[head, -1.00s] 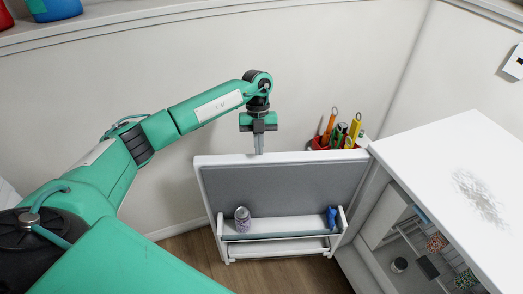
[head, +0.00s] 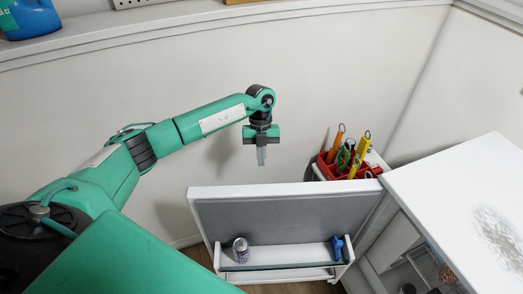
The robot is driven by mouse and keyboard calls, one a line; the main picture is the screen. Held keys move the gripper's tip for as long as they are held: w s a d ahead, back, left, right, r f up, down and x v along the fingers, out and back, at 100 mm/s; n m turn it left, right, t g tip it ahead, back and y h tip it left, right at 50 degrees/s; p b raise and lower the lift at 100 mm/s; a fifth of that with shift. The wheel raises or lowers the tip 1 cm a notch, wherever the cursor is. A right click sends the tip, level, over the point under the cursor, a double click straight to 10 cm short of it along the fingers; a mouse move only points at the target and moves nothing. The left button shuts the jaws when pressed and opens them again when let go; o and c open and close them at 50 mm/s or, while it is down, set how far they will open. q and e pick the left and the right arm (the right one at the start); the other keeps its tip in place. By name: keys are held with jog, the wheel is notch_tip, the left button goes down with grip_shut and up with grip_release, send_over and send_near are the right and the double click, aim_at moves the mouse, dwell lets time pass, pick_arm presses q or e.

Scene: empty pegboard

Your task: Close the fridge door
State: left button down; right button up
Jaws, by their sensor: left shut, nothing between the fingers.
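The fridge is the white box at the right, with its white top (head: 465,200) showing. Its door (head: 290,214) stands open, swung out to the left from the hinge side near the fridge's back left corner. The door's grey inner face looks toward me, and its shelf (head: 285,253) holds a can and a small blue item. My left gripper (head: 261,163) is shut and empty, pointing down. In the picture it is just above the door's top edge, on the far side, with a visible gap. My right gripper is not in view.
A red holder (head: 330,168) with several tools stands behind the door near the hinge. A wall runs behind the door and arm. A ledge with a blue bottle (head: 30,18) is at the top left. The fridge interior (head: 405,262) shows at the lower right.

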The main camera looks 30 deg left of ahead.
pick_arm(q)
jog(key=s+d+f+p, duration=0.3)
jog(key=s+f, duration=0.2)
jog(key=shift+f, duration=0.4)
